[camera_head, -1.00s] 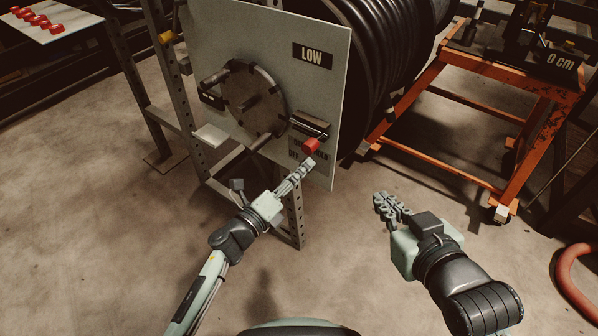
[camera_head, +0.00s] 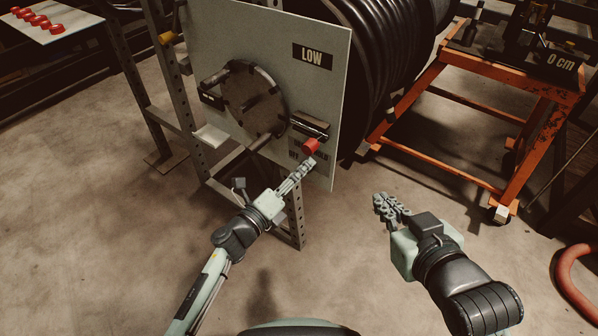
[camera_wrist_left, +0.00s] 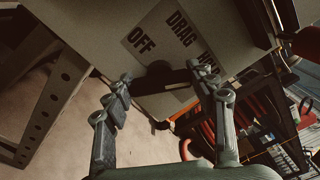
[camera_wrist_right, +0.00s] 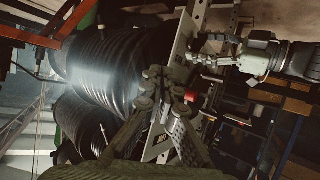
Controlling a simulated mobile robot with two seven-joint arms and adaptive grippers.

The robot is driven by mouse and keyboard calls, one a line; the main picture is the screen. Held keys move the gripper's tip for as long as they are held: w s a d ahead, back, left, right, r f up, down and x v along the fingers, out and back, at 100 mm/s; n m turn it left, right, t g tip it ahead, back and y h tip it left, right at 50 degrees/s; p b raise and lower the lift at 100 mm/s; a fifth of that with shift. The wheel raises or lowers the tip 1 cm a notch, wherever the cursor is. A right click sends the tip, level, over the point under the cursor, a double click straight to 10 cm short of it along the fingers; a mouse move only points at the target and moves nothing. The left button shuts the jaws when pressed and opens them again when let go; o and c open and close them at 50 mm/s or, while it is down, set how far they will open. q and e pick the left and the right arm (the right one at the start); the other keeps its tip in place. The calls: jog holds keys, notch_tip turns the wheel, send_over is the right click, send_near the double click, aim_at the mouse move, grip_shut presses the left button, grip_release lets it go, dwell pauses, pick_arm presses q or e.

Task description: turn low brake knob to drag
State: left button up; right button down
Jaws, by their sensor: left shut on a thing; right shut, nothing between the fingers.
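The low brake knob (camera_wrist_left: 168,82) is a dark bar on the panel in the left wrist view, beneath the printed words OFF, DRAG and a partly covered third word. My left gripper (camera_wrist_left: 160,92) is shut on it, one finger at each end of the bar. The fingers hide the bar's ends, so I cannot tell which word it points to. In the head view my left gripper (camera_head: 304,168) reaches the lower right of the grey panel (camera_head: 215,45) marked LOW and hides the knob. My right gripper (camera_head: 388,206) is shut and empty, apart from the panel.
A red-ended lever (camera_head: 311,146) sits just above my left gripper. A round crank plate (camera_head: 254,100) is to its left. A large black hose reel (camera_head: 385,50) stands behind the panel. An orange cart (camera_head: 420,90) is at the right. The floor around my right gripper is clear.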

pick_arm(q)
jog(key=n+p, duration=0.2)
jog(key=n, duration=0.2)
jog(key=shift+r+n, duration=0.1)
jog(key=shift+n, duration=0.3)
jog(key=n+p, duration=0.1)
jog(key=n, duration=0.3)
jog(key=shift+p, duration=0.35)
jog(key=shift+f+n+p, duration=0.2)
jog(key=shift+n+p, duration=0.2)
jog(key=shift+n, duration=1.1)
pick_arm(e)
jog(key=s+d+f+m+g+h, duration=0.1)
jog(key=s+d+f+g+h, duration=0.3)
jog(key=s+d+f+g, duration=0.5)
jog(key=shift+s+d+f+m, duration=0.4)
jog(key=shift+s+d+f, duration=0.65)
jog(key=shift+s+d, duration=0.65)
pick_arm(q)
jog(key=o, duration=1.2)
pick_arm(e)
jog(key=shift+w, duration=0.1)
jog(key=shift+f, duration=0.1)
pick_arm(q)
jog(key=v, duration=1.2)
